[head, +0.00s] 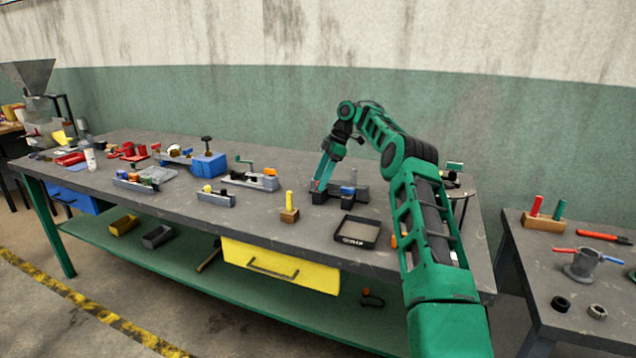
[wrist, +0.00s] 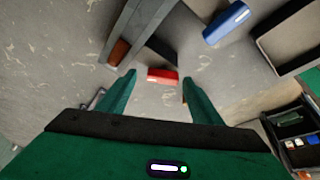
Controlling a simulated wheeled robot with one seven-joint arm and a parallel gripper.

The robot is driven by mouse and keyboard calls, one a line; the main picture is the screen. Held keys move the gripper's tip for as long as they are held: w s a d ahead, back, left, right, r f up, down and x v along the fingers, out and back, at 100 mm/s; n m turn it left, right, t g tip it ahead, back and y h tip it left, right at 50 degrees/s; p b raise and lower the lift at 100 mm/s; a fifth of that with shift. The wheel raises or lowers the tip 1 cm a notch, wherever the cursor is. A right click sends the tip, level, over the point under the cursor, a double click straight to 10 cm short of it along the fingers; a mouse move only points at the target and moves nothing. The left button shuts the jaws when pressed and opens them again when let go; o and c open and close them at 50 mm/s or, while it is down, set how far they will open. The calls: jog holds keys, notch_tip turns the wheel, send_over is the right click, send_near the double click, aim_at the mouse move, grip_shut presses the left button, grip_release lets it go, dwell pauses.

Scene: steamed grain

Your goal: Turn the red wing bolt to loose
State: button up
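The red wing bolt (wrist: 162,75) shows in the wrist view as a short red bar lying crosswise, between and just beyond my fingertips. My gripper (wrist: 160,87) is open, with one green finger on each side of the bolt and a gap to it. I cannot tell its height above the bolt. In the head view my gripper (head: 319,184) points down at a dark grey fixture (head: 360,192) on the workbench. The bolt is mostly hidden there by the gripper.
A blue part (wrist: 227,22) and a grey bracket (wrist: 143,30) lie near the bolt in the wrist view. In the head view a black tray (head: 337,239) and a wooden block with a yellow peg (head: 289,214) stand in front. More fixtures are to the left.

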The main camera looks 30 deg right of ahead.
jog(key=w+v, duration=0.1)
jog(key=v, duration=0.6)
jog(key=shift+s+d+r, duration=0.15)
jog(key=shift+s+r, duration=0.05)
dwell(0.6)
